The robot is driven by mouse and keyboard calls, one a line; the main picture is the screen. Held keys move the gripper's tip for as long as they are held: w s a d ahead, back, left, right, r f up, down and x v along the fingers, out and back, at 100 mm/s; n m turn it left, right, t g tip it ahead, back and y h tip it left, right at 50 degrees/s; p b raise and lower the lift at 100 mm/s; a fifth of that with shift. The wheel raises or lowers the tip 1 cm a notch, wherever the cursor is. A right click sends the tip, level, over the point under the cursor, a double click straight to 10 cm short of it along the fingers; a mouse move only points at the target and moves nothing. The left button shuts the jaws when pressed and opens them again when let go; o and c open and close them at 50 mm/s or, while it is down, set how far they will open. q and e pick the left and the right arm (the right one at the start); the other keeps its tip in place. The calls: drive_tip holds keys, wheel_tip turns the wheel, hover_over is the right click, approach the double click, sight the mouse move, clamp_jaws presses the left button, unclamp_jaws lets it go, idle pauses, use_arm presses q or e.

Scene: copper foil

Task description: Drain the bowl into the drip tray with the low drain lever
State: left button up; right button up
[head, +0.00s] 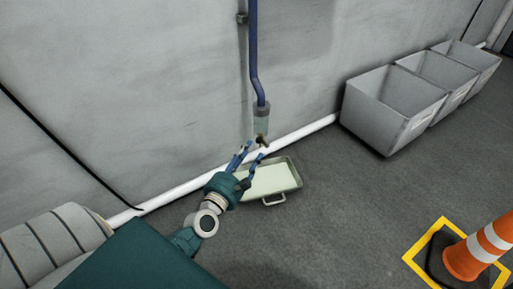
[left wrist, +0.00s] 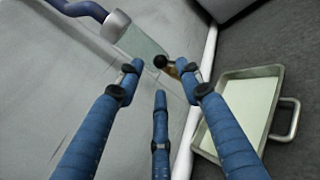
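The bowl (head: 261,122) is a clear cup under a metal cap at the low end of a blue pipe on the wall. In the left wrist view the bowl (left wrist: 143,46) looks pale and see-through. A small lever (left wrist: 173,69) with a black ball knob (left wrist: 160,62) is at its lower end. The drip tray (head: 296,171) lies on the floor below, a shallow metal pan with a pale flat inside. My left gripper (head: 254,151) is open, its blue fingers spread just below the bowl, and the knob appears between the fingertips in the wrist view. My right gripper is not in view.
A white pipe (head: 180,190) runs along the foot of the grey wall. Several grey bins (head: 385,118) stand along the wall at right. An orange-and-white cone (head: 480,248) stands in a yellow floor marking. The floor between tray and cone is clear.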

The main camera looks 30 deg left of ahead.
sight(258, 142)
use_arm(q)
drive_tip(key=w, duration=0.5)
drive_tip(key=shift+a+b, duration=0.35)
clamp_jaws()
